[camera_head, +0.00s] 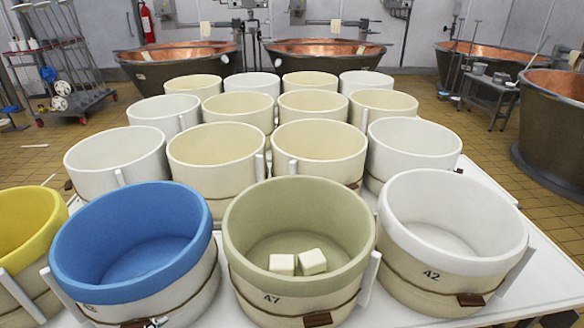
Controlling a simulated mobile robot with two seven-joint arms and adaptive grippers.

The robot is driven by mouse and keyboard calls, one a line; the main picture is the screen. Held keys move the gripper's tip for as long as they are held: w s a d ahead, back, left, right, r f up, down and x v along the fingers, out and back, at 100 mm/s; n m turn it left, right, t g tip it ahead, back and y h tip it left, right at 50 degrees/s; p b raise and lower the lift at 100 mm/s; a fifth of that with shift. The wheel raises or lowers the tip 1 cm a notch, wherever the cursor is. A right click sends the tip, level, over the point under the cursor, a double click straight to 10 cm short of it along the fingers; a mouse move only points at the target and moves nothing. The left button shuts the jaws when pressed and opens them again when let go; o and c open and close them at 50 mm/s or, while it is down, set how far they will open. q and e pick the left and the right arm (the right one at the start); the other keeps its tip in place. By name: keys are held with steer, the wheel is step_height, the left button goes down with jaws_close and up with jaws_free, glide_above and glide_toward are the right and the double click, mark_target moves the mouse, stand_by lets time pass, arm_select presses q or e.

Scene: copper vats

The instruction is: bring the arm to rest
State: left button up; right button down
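Neither of my grippers shows in the head view, so I cannot tell whether they hold anything. No arm of mine can be made out clearly over the tubs. Two pale, cream-white blocks (297,262) lie side by side on the floor of the green-rimmed tub (240,246) marked 47, at the front centre.
A blue-rimmed tub (62,262), a white tub (400,232) marked 42 and a yellow tub (50,222) flank it. Several cream and white tubs stand behind on the white table (540,262). Copper vats (545,125) stand behind and at right. A wheeled rack (75,70) stands back left.

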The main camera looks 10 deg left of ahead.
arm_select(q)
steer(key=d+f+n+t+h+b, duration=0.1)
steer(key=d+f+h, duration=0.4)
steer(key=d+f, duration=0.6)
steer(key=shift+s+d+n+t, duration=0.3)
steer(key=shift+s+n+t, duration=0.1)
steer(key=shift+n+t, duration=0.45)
